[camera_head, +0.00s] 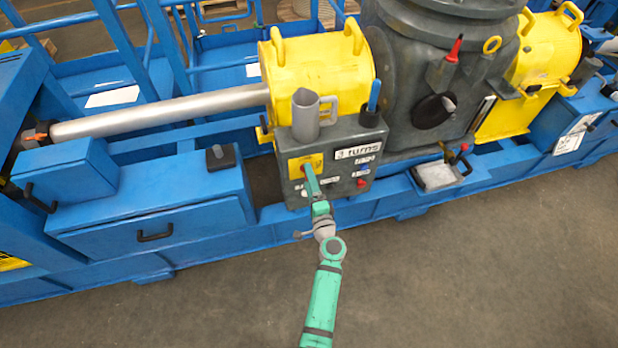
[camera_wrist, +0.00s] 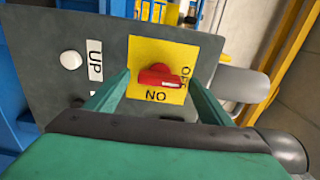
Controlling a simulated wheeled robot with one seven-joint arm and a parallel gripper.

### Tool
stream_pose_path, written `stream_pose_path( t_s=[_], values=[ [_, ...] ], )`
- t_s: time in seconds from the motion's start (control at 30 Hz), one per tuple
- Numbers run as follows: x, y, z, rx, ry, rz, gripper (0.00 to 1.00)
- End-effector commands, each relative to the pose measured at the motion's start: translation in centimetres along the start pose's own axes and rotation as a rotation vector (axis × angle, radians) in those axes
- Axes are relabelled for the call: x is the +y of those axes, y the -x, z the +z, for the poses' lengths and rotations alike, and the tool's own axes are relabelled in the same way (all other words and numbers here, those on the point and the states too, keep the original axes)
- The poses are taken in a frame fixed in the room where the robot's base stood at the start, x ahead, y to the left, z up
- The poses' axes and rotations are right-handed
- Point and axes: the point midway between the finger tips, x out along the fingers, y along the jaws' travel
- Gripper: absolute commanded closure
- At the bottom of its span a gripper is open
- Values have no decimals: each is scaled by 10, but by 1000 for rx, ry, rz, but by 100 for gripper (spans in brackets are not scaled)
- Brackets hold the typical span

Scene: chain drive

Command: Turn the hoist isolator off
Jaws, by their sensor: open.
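The hoist isolator is a red rotary knob (camera_wrist: 158,76) on a yellow plate (camera_wrist: 150,52) on a dark grey panel. In the wrist view the plate carries ON below the knob and OFF to its right. The knob's red bar lies roughly crosswise, with a pale mark near its lower right. My gripper (camera_wrist: 160,90) is open, one finger on each side of the knob, with gaps showing. In the head view my gripper (camera_head: 307,172) reaches the yellow plate (camera_head: 294,164) on the control box (camera_head: 342,185) and hides most of the knob.
A white button (camera_wrist: 71,60) and an UP label (camera_wrist: 95,66) lie left of the plate in the wrist view. A grey jug (camera_head: 306,115) and a blue-handled tool (camera_head: 375,95) stand on the box. A red button (camera_head: 361,183) is on its front. The floor in front is clear.

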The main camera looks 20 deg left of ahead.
Motion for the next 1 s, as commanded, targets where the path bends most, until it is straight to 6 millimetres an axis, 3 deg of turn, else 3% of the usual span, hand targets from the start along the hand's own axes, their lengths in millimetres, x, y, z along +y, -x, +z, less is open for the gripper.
stream_pose_path(
  t_s=[0.3,0.5,1.0],
  values=[
    [1,60,0,1,0,2,25],
    [0,85,-1,1,1,1,25],
    [0,93,0,0,1,0,25]
  ],
)
